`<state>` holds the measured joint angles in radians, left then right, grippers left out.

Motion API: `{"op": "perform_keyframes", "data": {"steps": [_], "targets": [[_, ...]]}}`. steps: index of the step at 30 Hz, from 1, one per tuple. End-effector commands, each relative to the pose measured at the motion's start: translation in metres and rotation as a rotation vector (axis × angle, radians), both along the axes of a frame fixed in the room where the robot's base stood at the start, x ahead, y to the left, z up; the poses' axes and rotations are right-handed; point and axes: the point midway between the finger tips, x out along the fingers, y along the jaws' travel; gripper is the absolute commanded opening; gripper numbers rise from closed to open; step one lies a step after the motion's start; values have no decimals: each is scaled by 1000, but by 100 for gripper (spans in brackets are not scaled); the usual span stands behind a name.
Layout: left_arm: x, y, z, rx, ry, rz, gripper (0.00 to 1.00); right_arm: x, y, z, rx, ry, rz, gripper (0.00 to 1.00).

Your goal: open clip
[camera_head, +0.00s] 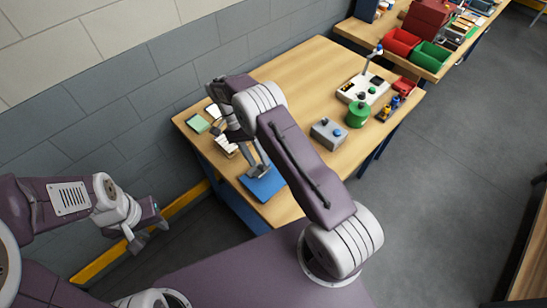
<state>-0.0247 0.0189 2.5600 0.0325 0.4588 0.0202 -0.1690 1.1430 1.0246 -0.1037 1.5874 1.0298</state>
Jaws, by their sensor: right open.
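My right arm reaches across the wooden table, and its open right gripper (257,170) points down over the blue mat (264,188) near the table's left front edge. I cannot tell whether its fingers touch anything. My left gripper (148,235) hangs off the table at the left, above the floor by the wall, with its fingers apart and nothing between them. I cannot pick out a clip for certain; the right wrist and fingers hide part of the mat and the small white items (225,145) beside it.
A pale green pad (197,123) lies at the table's left end. The middle back of the table (315,70) is clear.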

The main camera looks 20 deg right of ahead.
Motion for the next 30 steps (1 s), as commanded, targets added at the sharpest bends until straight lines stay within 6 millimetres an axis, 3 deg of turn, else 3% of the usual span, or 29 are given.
{"op": "perform_keyframes", "data": {"steps": [3,18,30], "targets": [[0,0,-11,0,0,0,36,-1,-2,24,1,-4,-1,43],[0,0,-32,0,0,0,36,-76,-63,80,0,-3,-3,43],[0,0,-34,0,0,0,36,-91,-74,92,0,0,0,43]]}}
